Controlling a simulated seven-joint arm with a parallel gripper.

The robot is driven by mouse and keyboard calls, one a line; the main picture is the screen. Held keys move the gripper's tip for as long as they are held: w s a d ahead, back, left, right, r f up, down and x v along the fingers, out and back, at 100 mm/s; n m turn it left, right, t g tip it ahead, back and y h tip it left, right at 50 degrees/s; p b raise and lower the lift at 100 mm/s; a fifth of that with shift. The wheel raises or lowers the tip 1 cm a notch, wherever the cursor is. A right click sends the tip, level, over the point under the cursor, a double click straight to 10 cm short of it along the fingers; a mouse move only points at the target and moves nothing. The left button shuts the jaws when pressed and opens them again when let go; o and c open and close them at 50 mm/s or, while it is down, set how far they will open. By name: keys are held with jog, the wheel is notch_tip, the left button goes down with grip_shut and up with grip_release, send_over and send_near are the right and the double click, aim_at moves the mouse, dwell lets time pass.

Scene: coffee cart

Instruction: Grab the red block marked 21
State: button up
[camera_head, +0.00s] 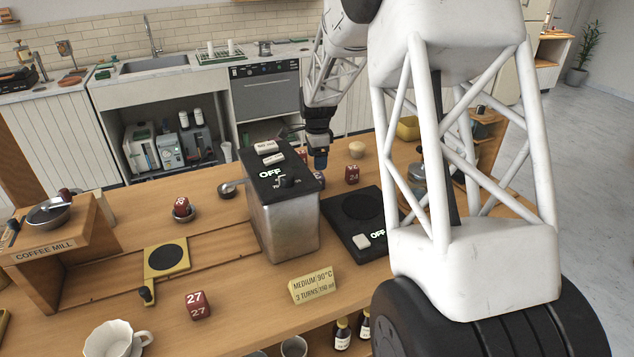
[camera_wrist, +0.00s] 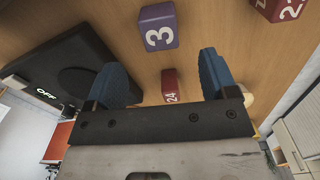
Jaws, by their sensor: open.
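My gripper (camera_head: 320,160) is open, with blue fingertips, near the far side of the counter. In the wrist view its two fingers (camera_wrist: 162,70) are apart with nothing held between them. A red block (camera_wrist: 170,84) that seems to read 24 shows beyond the fingers, partly covered by the gripper body. Another red block (camera_wrist: 280,8) at the top right is cut off by the frame; its number starts with 2, the rest is unclear. A red block (camera_head: 352,174) stands right of my gripper in the head view, seemingly marked 24. No clear 21 is readable.
A purple block (camera_wrist: 158,27) marked 3 lies near the red ones. A metal boiler (camera_head: 285,225) stands close by my gripper, with a black hot plate (camera_head: 345,235) to its right. A red block (camera_head: 197,305) marked 27 is at the front; another (camera_head: 181,207) sits in a bowl.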

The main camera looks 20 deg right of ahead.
aim_at(317, 175)
jog(key=shift+f, duration=1.25)
jog(key=shift+f, duration=0.1)
jog(key=shift+f, duration=2.55)
jog(key=c, duration=1)
jog(key=shift+r, duration=0.15)
jog(key=shift+r, duration=4.9)
